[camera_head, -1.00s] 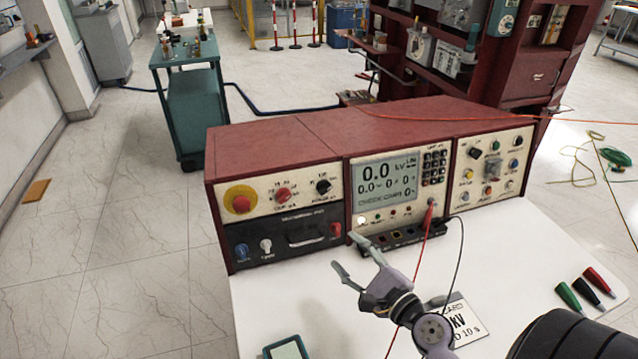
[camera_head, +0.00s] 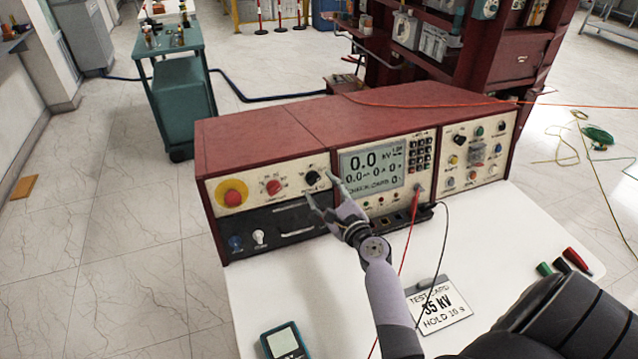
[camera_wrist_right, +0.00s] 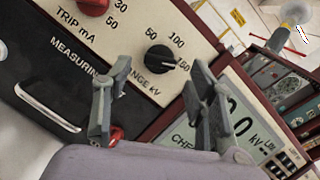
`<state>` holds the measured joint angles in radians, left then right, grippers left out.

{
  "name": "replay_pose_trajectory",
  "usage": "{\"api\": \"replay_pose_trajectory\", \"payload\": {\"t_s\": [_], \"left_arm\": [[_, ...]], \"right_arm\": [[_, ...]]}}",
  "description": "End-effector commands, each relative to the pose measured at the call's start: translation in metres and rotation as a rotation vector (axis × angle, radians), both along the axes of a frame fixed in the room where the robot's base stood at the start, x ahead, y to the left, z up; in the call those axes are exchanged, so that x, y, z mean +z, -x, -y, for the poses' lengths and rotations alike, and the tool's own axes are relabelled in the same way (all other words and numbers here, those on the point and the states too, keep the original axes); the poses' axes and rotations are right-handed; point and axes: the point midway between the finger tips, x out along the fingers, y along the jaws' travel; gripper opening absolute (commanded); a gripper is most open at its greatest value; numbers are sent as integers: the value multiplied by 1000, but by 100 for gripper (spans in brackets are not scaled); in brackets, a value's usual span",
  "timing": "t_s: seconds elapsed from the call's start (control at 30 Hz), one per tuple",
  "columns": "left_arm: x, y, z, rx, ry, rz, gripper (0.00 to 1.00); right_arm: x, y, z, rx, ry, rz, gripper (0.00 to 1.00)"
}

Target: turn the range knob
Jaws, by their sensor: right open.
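The black range knob (camera_head: 312,177) is on the left cream panel of the red test set (camera_head: 270,135), right of a red knob. In the right wrist view the range knob (camera_wrist_right: 160,57) shows from close by, with 50, 100 and 150 marked around it and its pointer towards the right. My right gripper (camera_head: 319,188) is open, its fingertips in front of the panel at the knob. In the right wrist view the two fingers (camera_wrist_right: 162,100) stand apart, with the knob beyond and between them. I cannot tell whether they touch it. My left gripper is not in view.
A red trip knob (camera_head: 273,187) and a yellow-ringed red button (camera_head: 232,193) are left of the range knob. The screen (camera_head: 371,170) is just right. A test card (camera_head: 438,304), a handheld meter (camera_head: 284,342) and coloured clips (camera_head: 562,264) lie on the white table. Red and black leads hang near my arm.

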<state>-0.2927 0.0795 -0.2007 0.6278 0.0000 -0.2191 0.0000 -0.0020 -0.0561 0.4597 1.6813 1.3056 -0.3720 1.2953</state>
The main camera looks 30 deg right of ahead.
Motion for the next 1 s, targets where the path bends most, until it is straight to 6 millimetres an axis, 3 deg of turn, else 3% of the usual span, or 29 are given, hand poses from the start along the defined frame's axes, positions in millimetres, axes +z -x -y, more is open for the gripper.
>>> {"api": "replay_pose_trajectory", "payload": {"t_s": [0.2,0.53,1.0], "left_arm": [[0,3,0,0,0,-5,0],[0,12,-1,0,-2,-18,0],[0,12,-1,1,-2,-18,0]], "right_arm": [[0,-21,2,1,1,-1,52],[-1,-23,2,1,1,-1,51],[-1,-23,2,1,1,-1,20]]}}
